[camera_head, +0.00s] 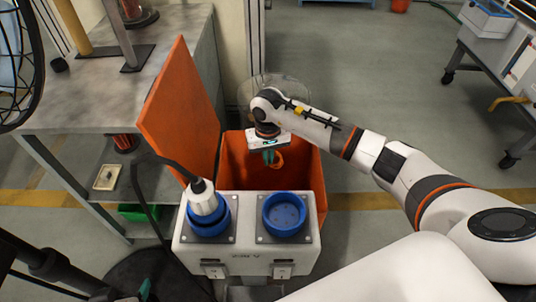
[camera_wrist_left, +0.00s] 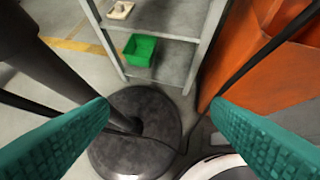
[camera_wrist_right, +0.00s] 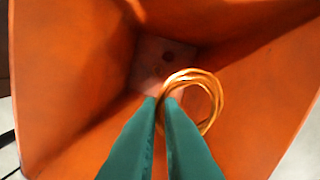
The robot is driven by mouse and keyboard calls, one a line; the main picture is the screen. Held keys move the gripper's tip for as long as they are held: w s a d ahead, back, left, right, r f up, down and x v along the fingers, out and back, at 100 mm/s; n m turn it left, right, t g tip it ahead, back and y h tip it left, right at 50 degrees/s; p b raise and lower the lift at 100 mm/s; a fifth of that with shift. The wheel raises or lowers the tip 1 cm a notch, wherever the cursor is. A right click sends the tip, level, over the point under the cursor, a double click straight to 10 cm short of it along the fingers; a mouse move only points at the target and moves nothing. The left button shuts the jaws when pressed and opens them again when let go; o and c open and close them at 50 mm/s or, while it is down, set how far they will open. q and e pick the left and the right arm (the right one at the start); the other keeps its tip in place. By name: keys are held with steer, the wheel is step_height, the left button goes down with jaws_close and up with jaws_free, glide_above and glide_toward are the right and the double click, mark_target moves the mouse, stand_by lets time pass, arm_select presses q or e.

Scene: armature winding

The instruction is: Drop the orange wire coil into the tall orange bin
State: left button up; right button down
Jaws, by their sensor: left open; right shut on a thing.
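The orange wire coil (camera_wrist_right: 193,100) is a ring of wire held at its edge between the teal fingertips of my right gripper (camera_wrist_right: 167,100). In the head view the right gripper (camera_head: 268,156) points down inside the mouth of the tall orange bin (camera_head: 305,185), with the coil (camera_head: 278,160) at its tips. In the right wrist view the bin's walls (camera_wrist_right: 65,80) surround the coil, and the bin floor shows below it. My left gripper (camera_wrist_left: 160,115) is open and empty, with a dark round base (camera_wrist_left: 130,155) below it. In the head view only a little of it shows at the lower left.
An orange lid panel (camera_head: 180,110) stands raised at the bin's left. A white panel with two blue round sockets (camera_head: 284,214) stands in front of the bin. A grey shelf table (camera_head: 90,95) is at the left, with a green box (camera_wrist_left: 145,48) below. Floor behind is open.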

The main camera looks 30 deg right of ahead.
arm_select(q)
steer(key=shift+w+d+r+t+h, duration=0.15)
steer(key=shift+w+d+r+t, duration=0.05)
steer(key=shift+w+r+t, duration=0.25)
steer(key=shift+w+d+r+t+h, duration=0.2)
steer(key=shift+w+t, duration=0.15)
steer(key=shift+w, duration=0.2)
arm_select(e)
steer(key=shift+f, duration=0.5)
steer(key=c, duration=1.5)
jaws_free()
steer(key=shift+r, duration=0.45)
arm_select(q)
steer(key=s+a+f+g+y+p, duration=0.1)
steer(key=s+a+f+g+p, duration=0.1)
steer(key=s+g, duration=0.4)
steer(key=s+a+f, duration=0.1)
steer(key=s, duration=0.2)
steer(key=shift+s+f+y, duration=0.15)
steer(key=shift+f+y, duration=0.05)
steer(key=shift+y, duration=0.15)
arm_select(e)
step_height(320, 180, up, 11)
arm_select(q)
steer(key=shift+s, duration=0.1)
arm_select(e)
steer(key=shift+s, duration=0.1)
